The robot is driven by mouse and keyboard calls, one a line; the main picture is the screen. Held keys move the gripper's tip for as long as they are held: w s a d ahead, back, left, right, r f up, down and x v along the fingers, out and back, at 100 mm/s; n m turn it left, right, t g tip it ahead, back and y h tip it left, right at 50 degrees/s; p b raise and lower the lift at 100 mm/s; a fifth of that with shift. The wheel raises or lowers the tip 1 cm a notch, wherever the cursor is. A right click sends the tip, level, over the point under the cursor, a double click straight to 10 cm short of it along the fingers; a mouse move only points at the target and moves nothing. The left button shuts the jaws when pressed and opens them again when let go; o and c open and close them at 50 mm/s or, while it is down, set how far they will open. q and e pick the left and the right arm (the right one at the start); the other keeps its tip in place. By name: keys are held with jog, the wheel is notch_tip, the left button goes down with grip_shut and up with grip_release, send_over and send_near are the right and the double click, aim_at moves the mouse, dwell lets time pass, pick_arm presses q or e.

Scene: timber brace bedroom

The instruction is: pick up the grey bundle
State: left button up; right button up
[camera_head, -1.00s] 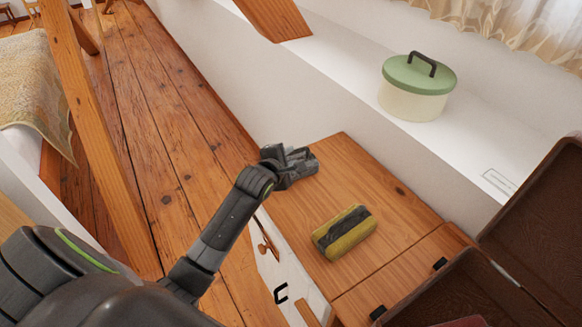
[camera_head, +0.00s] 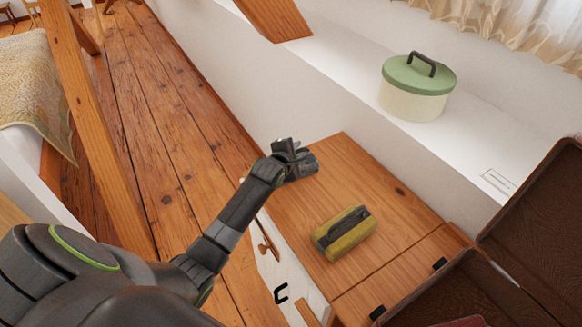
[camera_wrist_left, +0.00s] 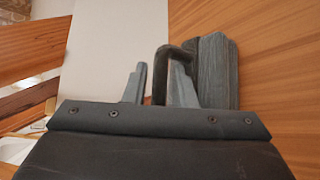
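The grey bundle (camera_head: 302,167) lies at the far left edge of the wooden cabinet top (camera_head: 375,185), partly hidden by my left gripper. In the left wrist view the bundle (camera_wrist_left: 219,72) is ribbed and grey, with a dark curved loop (camera_wrist_left: 162,62) on its left side. My left gripper (camera_head: 288,149) is right at the bundle. In the left wrist view its two fingers (camera_wrist_left: 157,85) stand apart, with a strand of the loop between them, closer to the right finger. Contact with the loop is unclear. My right gripper is not in view.
A yellow block with a dark band (camera_head: 345,233) lies on the cabinet top, nearer the front. A cream pot with a green lid (camera_head: 417,88) stands on the white ledge. An open brown case (camera_head: 530,220) is at lower right. A timber post (camera_head: 95,150) rises at left.

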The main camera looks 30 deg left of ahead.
pick_arm(q)
grip_shut()
